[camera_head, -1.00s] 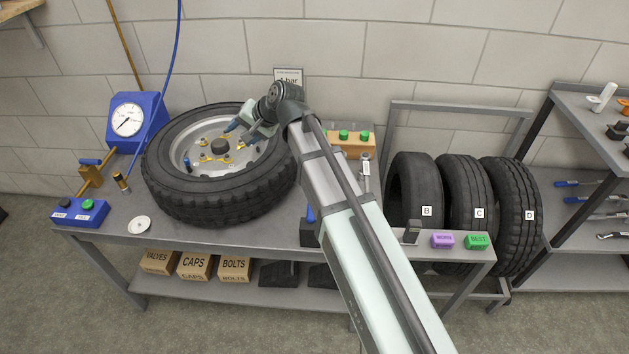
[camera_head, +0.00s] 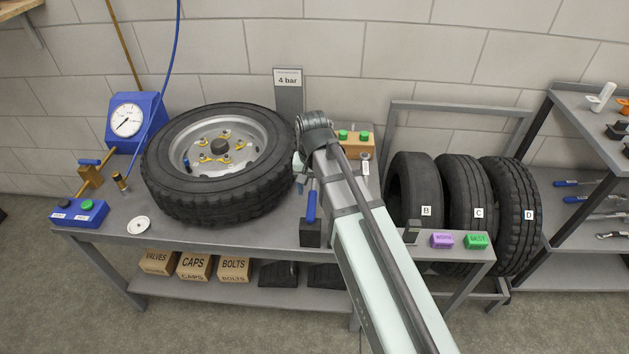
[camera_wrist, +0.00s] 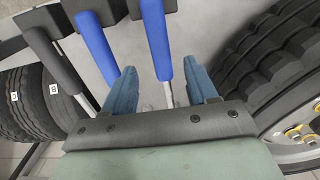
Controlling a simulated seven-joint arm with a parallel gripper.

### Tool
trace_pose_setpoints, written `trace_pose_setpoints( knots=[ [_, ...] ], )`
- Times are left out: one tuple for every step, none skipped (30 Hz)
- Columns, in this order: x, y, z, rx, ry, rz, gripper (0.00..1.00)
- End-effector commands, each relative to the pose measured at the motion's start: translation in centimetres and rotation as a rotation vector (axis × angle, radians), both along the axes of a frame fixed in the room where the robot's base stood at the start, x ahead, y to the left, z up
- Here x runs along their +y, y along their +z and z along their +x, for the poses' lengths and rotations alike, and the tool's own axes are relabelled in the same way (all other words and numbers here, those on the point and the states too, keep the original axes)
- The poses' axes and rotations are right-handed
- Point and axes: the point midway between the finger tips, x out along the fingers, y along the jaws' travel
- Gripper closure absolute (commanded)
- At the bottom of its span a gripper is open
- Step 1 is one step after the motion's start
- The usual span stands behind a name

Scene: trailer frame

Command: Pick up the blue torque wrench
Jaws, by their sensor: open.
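A blue-handled tool (camera_head: 311,206) stands in a dark holder (camera_head: 311,234) near the bench's front edge; my arm covers the area right of it. In the wrist view, two blue handles show: a right one (camera_wrist: 154,35) and a left one (camera_wrist: 95,42). I cannot tell which is the torque wrench. My gripper (camera_wrist: 160,68) is open, its blue fingers apart; the right handle's lower end and thin shaft appear between them, not visibly gripped. The left handle runs down to the left finger. In the head view, my gripper (camera_head: 303,183) is just above the holder, partly hidden.
A dark-handled tool (camera_wrist: 55,55) is left of the blue ones in the wrist view. A wheel with tyre (camera_head: 218,160) lies on the bench, left of my gripper. Upright tyres (camera_head: 415,185) stand at right. A wooden block with green buttons (camera_head: 352,143) is behind my arm.

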Motion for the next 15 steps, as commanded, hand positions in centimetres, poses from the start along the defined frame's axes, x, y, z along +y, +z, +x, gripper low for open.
trace_pose_setpoints(
  knots=[
    [0.0,-0.8,-0.1,0.002,0.000,-0.001,0.43],
    [0.0,-1.1,-0.1,0.002,0.000,0.000,0.43],
    [0.0,-1.6,-0.1,0.001,0.000,0.000,0.43],
    [0.0,-1.9,-0.1,0.001,0.000,0.000,0.43],
    [0.0,-2.2,-0.1,0.001,0.000,0.000,0.43],
    [0.0,-2.5,-0.1,0.001,0.000,0.000,0.43],
    [0.0,-2.6,-0.1,0.001,0.000,0.000,0.43],
    [0.0,-2.8,-0.1,0.001,0.000,0.001,0.43],
    [0.0,-3.0,0.0,0.000,0.000,0.001,0.43],
    [0.0,-3.1,0.0,0.000,0.000,0.001,0.43],
    [0.0,-3.1,0.0,0.000,0.000,0.001,0.43],
    [0.0,-3.2,0.0,-0.001,0.000,0.001,0.43],
    [0.0,-3.2,0.0,-0.001,0.000,0.001,0.43],
    [0.0,-3.3,0.0,-0.001,0.000,0.001,0.43],
    [0.1,-3.4,-0.1,0.000,0.000,0.001,0.43]
  ],
)
